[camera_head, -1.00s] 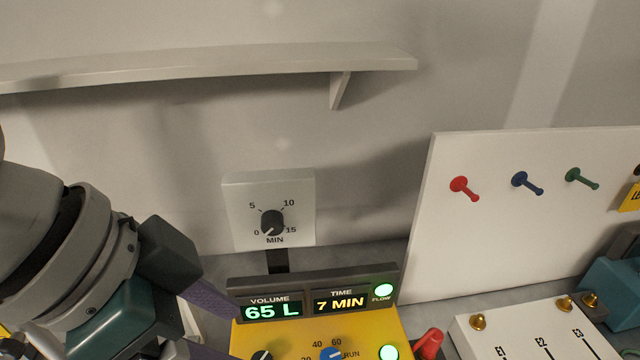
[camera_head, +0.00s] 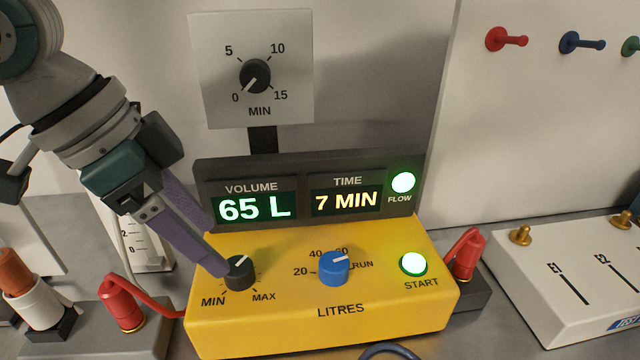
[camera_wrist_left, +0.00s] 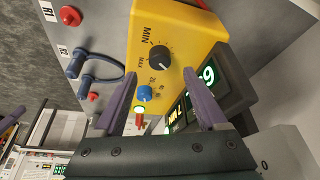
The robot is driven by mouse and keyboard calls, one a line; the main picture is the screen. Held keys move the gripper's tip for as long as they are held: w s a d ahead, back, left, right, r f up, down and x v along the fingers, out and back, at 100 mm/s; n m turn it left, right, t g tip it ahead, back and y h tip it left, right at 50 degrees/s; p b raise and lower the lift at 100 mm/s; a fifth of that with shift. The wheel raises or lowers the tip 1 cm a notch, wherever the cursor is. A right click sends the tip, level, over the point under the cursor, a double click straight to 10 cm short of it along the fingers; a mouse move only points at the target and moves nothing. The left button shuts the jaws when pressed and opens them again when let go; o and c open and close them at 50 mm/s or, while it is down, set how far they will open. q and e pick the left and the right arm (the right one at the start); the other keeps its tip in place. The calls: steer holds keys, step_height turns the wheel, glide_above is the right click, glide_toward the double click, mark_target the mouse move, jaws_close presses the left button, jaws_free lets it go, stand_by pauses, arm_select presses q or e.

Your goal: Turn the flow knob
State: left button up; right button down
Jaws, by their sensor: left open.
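The black knob (camera_head: 239,273) between MIN and MAX sits on the left of the yellow pump box (camera_head: 320,325). My left gripper (camera_head: 218,250) comes in from the upper left, with its purple fingers beside and partly in front of this knob. In the left wrist view the gripper (camera_wrist_left: 160,79) is open and empty, and the black knob (camera_wrist_left: 161,57) shows just beyond the gap between the fingertips. Contact cannot be told. The display (camera_head: 310,203) reads 65 L and 7 MIN. The green FLOW lamp (camera_head: 403,182) is lit.
A blue LITRES knob (camera_head: 334,267) and a lit green START button (camera_head: 413,263) are to the right on the box. A wall timer dial (camera_head: 255,76) is above. Red plugs with cables (camera_head: 122,302) flank the box. A white slider panel (camera_head: 580,285) stands at right.

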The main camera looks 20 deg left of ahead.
mark_target(236, 266)
arm_select(q)
steer(key=x, duration=0.5)
steer(key=shift+f, duration=0.25)
jaws_close()
stand_by(0.4)
